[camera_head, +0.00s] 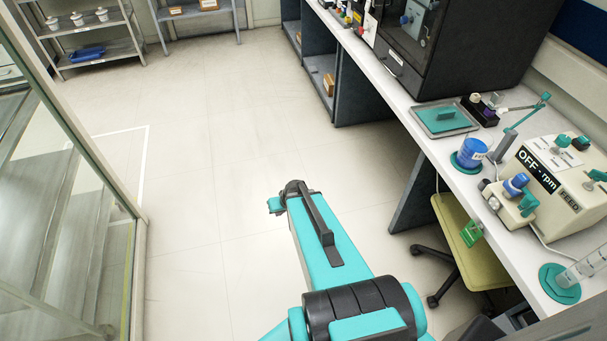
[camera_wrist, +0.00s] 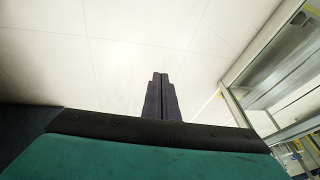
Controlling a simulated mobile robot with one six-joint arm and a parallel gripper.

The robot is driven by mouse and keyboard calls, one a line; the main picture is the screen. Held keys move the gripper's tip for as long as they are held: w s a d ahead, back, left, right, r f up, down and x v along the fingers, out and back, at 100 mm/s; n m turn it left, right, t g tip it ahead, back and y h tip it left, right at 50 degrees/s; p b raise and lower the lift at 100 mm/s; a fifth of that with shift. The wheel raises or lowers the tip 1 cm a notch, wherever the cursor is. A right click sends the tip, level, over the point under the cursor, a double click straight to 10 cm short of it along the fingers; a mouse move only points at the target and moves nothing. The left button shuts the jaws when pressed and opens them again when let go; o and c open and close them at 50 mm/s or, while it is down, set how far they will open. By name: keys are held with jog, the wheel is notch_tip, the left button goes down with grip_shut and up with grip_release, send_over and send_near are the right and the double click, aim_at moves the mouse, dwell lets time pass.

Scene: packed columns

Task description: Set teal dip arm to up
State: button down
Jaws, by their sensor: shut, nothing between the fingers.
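The teal dip arm (camera_head: 529,112) is on the bench at the right in the head view. It is a thin teal bar on a grey post, slanting up to the right toward a small teal tip. It stands beside a cream device with a black display reading "OFF - rpm". My gripper (camera_wrist: 160,80) shows in the wrist view with its two dark fingers together and nothing between them, over pale floor. In the head view my teal arm reaches out over the open floor, well left of the bench. The dip arm does not show in the wrist view.
The bench (camera_head: 399,94) runs along the right, with a blue cup (camera_head: 470,153), a teal tray (camera_head: 441,119) and a dark cabinet (camera_head: 440,45). A yellow chair (camera_head: 452,225) stands below its edge. A glass partition (camera_head: 70,170) is at left. The middle floor is clear.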

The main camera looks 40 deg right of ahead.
jog(key=s+a+f+n+g+y+b, duration=0.1)
jog(key=s+a+f+g, duration=0.25)
jog(key=s+a, duration=0.3)
jog(key=s+a+f+n+g, duration=0.1)
jog(key=s+a+f+g, duration=0.1)
jog(key=s+a+f, duration=0.35)
jog(key=s+a+n+g+h, duration=0.1)
jog(key=s+a+g, duration=0.4)
jog(key=s, duration=0.9)
jog(key=a+n, duration=0.1)
jog(key=a, duration=0.1)
jog(key=shift+s+a+f+h+b, duration=0.15)
jog(key=shift+s+a+h+b, duration=0.15)
jog(key=shift+a+b, duration=0.1)
